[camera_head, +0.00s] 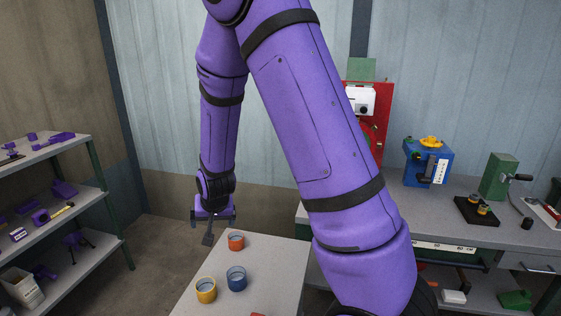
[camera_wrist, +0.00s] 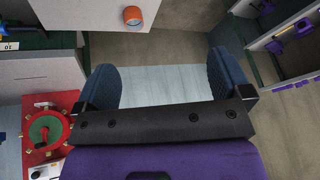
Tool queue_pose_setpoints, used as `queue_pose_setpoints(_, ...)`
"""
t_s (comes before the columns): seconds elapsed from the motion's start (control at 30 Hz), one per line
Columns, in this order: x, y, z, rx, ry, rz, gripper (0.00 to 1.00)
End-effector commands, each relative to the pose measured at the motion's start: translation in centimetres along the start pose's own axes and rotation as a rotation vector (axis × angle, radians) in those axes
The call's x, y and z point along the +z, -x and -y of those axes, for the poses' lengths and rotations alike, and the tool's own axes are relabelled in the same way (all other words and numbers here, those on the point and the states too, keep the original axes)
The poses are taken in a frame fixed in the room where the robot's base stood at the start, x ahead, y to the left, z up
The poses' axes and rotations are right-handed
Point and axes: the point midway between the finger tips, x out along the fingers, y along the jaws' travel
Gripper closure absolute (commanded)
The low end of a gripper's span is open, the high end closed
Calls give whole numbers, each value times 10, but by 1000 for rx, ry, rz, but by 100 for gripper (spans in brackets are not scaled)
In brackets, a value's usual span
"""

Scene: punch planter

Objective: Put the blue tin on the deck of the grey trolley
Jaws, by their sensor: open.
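The blue tin (camera_head: 236,279) stands upright on a pale grey top (camera_head: 275,262) in the lower middle of the head view. I cannot tell whether this top belongs to the grey trolley; no other trolley is clearly seen. My gripper (camera_head: 212,224) hangs beyond and left of the orange tin, above the level of the top, apart from the blue tin. In the wrist view my gripper (camera_wrist: 165,88) has its two dark fingers wide apart with nothing between them. The blue tin does not show in the wrist view.
A yellow tin (camera_head: 206,291) stands close left of the blue tin. An orange tin (camera_head: 236,242) stands behind it, also in the wrist view (camera_wrist: 132,16). Shelves (camera_head: 60,213) stand left; a workbench (camera_head: 440,220) with equipment stands right. My arm hides part of the middle.

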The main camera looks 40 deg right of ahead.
Motion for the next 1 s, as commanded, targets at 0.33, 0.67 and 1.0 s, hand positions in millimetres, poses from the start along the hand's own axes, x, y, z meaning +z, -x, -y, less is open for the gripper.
queue_pose_setpoints(0.33,-5,129,3,-87,106,29,4)
queue_pose_setpoints(0.67,20,240,-16,-126,238,32,4)
queue_pose_setpoints(1.0,72,334,-53,-114,383,15,4)
